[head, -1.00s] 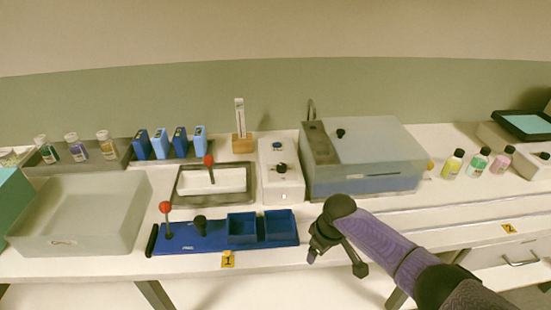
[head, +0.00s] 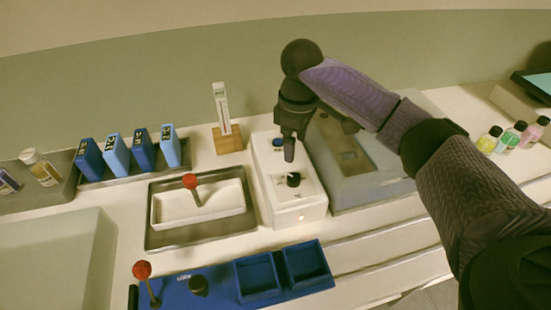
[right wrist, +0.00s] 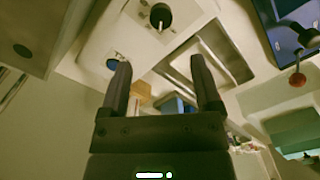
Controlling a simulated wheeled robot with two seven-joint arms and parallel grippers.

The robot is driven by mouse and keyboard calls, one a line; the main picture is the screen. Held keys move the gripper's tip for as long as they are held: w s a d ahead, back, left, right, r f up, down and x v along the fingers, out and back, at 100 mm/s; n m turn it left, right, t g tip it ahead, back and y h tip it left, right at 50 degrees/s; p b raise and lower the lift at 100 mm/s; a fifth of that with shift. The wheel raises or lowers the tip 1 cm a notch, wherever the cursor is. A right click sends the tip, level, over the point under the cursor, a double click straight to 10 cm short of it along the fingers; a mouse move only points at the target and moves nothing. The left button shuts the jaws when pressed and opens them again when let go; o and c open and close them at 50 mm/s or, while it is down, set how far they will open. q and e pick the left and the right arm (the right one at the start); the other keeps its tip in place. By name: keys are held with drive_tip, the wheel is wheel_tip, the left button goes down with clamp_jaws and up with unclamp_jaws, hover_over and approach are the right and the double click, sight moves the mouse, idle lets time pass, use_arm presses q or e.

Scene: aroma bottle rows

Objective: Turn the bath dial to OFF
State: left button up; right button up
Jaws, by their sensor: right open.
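The black dial (head: 294,179) sits on top of a white control box (head: 300,204), between the metal tray and the covered bath (head: 350,160). A blue button (head: 277,142) is behind it on the same box. My right gripper (head: 289,155) points down over the box, just behind the dial, and touches nothing that I can see. In the right wrist view its two fingers (right wrist: 160,75) are apart and empty. The dial (right wrist: 160,18) shows there beyond the fingertips with a pale pointer line. Its markings are too small to read. My left gripper is out of view.
A metal tray (head: 153,238) with a red-knobbed lever (head: 191,182) stands left of the box. A blue rack (head: 215,284) lies in front. A thermometer on a wooden block (head: 228,143) stands behind. Small bottles (head: 488,140) stand at the right.

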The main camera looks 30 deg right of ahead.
sight(294, 177)
drive_tip(key=shift+w+f, duration=0.1)
drive_tip(key=shift+f, duration=0.35)
drive_tip(key=f+b, duration=0.1)
drive_tip(key=f, duration=0.1)
drive_tip(key=f+b, duration=0.1)
drive_tip(key=f, duration=0.2)
drive_tip(key=f+b, duration=0.1)
drive_tip(key=f, duration=0.2)
drive_tip(key=shift+s+f, duration=0.25)
drive_tip(key=shift+s, duration=0.05)
drive_tip(key=shift+f, duration=0.25)
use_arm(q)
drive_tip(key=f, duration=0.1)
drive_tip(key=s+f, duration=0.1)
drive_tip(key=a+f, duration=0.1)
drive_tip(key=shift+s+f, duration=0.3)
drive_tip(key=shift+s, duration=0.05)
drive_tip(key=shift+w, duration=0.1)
use_arm(e)
drive_tip(key=shift+r, duration=0.1)
clamp_jaws()
